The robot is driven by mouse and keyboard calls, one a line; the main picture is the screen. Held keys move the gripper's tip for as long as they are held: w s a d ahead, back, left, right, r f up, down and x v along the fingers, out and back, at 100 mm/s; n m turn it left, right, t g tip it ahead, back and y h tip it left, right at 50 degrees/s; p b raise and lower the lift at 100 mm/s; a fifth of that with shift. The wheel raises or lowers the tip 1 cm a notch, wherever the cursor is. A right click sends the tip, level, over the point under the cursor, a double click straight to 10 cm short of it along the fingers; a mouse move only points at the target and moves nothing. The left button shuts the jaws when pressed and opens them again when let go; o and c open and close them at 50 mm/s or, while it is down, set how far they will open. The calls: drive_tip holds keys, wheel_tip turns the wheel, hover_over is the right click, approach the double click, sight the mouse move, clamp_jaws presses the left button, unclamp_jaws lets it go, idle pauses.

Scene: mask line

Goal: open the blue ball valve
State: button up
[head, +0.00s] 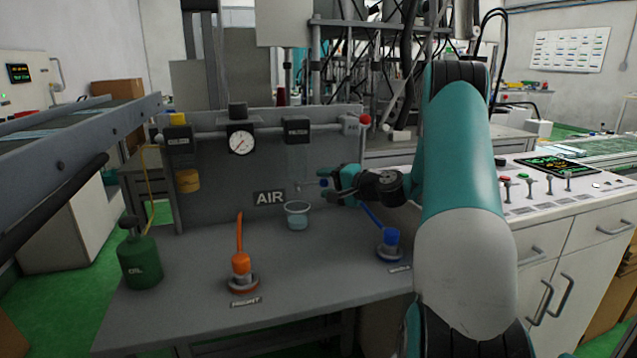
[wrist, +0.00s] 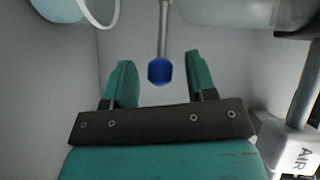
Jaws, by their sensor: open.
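A small blue knob (head: 324,182) shows in front of the grey back panel, right of the AIR sign. In the wrist view, the blue knob (wrist: 160,71) is a rounded ball on the end of a thin grey stem. My gripper (head: 334,183) reaches in from the right at the knob. In the wrist view, my gripper's (wrist: 158,82) two teal fingers are open, one on each side of the knob, with a gap to each. What the stem joins is cut off at the top of the wrist view.
A clear cup (head: 297,222) of liquid stands on the bench below left of the knob. A pressure gauge (head: 241,143) hangs on the pipe above.

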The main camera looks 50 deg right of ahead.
drive_tip(key=shift+w+a+f, duration=0.1)
drive_tip(key=shift+w+f, duration=0.05)
drive_tip(key=shift+w, duration=0.6)
drive_tip(key=shift+w+a+f, duration=0.1)
drive_tip(key=shift+w, duration=0.6)
drive_tip(key=shift+c, duration=0.5)
clamp_jaws()
drive_tip(key=shift+d, duration=0.1)
